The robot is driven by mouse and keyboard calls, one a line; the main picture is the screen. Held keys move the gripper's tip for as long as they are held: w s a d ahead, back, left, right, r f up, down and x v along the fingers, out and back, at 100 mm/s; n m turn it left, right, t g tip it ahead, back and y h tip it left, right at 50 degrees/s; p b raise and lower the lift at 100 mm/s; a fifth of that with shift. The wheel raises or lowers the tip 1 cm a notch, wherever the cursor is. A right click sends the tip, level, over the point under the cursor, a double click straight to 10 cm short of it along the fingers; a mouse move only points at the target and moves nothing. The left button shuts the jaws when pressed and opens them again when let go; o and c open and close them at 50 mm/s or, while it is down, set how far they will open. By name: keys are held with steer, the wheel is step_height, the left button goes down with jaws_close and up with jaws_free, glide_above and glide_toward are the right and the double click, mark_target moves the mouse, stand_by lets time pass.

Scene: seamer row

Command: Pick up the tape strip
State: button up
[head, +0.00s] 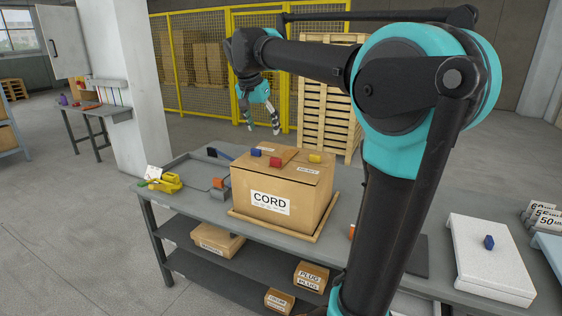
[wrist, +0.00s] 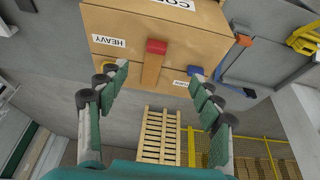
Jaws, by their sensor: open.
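A brown tape strip (wrist: 152,69) lies along the top of the CORD carton, with a red block or tab (wrist: 157,46) at one end. In the head view the red piece (head: 275,162) shows on the carton top; the strip itself is hard to make out there. The cardboard carton (head: 285,208) stands closed on the workbench. My gripper (head: 263,130) is open and empty, behind and above the carton. In the wrist view the open fingers (wrist: 158,76) sit either side of the strip, apart from it.
A blue block (head: 256,152) and a yellow block (head: 315,158) sit on the carton top. The grey workbench (head: 185,213) holds yellow tools (head: 165,182) at left and a white case (head: 490,262) at right. A pallet stack (head: 330,105) and yellow fence stand behind.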

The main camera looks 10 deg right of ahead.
glide_above(275, 161)
steer(key=s+a, duration=0.2)
steer(key=f, duration=1)
steer(key=shift+w+f, duration=0.1)
steer(key=shift+w, duration=0.1)
steer(key=shift+d+x, duration=0.15)
steer(key=shift+x, duration=1.2)
steer(key=shift+d+x, duration=0.1)
steer(key=shift+x, duration=1.25)
steer(key=c, duration=1.1)
